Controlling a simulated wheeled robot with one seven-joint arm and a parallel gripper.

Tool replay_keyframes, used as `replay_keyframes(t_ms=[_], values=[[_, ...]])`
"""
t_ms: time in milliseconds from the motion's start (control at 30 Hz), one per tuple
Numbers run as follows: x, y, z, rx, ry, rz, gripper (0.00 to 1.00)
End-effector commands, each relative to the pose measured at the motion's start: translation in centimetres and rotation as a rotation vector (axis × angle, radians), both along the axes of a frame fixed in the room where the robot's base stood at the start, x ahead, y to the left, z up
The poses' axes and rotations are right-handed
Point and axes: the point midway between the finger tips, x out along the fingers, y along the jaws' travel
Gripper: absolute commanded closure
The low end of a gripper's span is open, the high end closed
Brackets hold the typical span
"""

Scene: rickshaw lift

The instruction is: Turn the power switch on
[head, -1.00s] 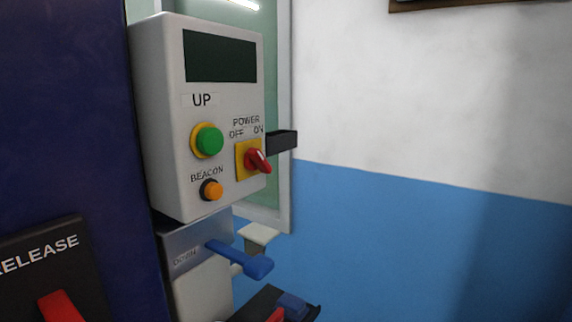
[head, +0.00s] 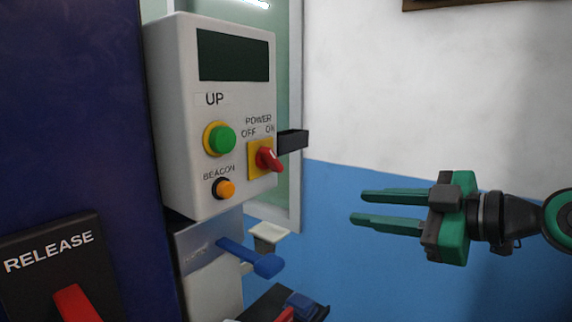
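The power switch (head: 269,159) is a red knob on a yellow plate, at the right of the grey control box (head: 237,120). The words POWER, OFF and ON stand above it. The knob tilts, with its lower end to the right and a white mark near its top; I cannot tell its setting for sure. My gripper (head: 360,207) is green and black, at the right, with its two fingers pointing left toward the box. The fingers are apart with nothing between them. A clear gap separates them from the switch in the picture.
A green button (head: 222,139) and an orange beacon button (head: 225,188) sit left of the switch. A black block (head: 292,140) sticks out at the box's right side. A blue lever (head: 252,258) is below. A red release handle (head: 75,303) is at lower left.

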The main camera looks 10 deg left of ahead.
Motion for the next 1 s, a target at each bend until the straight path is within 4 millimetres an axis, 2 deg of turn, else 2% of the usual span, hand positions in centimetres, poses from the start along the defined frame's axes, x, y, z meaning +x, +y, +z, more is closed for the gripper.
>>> replay_keyframes(t_ms=[33, 100, 233, 433, 800, 1000], values=[[-1.1, 2.0, 1.9, 0.041, -0.069, 0.06, 0.69], [-2.3, 3.7, 4.2, 0.091, -0.146, 0.115, 0.69], [-3.5, 5.2, 6.4, 0.143, -0.22, 0.164, 0.69], [-3.1, 6.9, 6.8, 0.152, -0.234, 0.172, 0.69], [-0.7, 12.7, 6.8, 0.151, -0.232, 0.17, 0.69], [0.2, 14.6, 6.8, 0.151, -0.232, 0.168, 0.69]])
